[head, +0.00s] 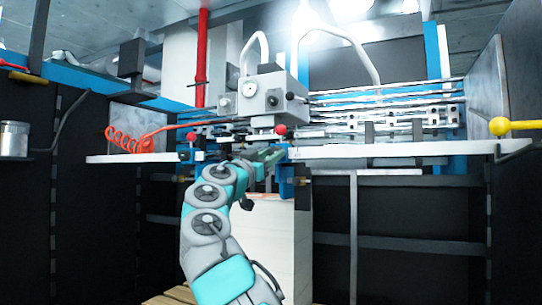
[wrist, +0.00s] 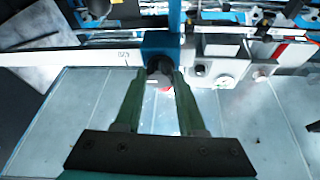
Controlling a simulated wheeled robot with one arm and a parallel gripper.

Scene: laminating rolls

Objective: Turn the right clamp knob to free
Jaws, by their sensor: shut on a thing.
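My gripper (wrist: 159,76) reaches to a blue clamp block (wrist: 160,42) in the wrist view. Its two green fingers are shut on a dark clamp knob (wrist: 154,66), with a bit of red showing just behind it. In the head view, my gripper (head: 276,154) is at the right blue clamp (head: 286,176), below a red ball (head: 281,130). The fingers partly hide the knob, and its turned angle cannot be read.
A second blue clamp with a red ball (head: 191,138) stands to the left. A white rail (head: 400,150) runs across the front. A grey box with a dial (head: 272,95) sits above. A coiled red hose (head: 130,140) hangs left, and a yellow-ball lever (head: 499,126) sticks out right.

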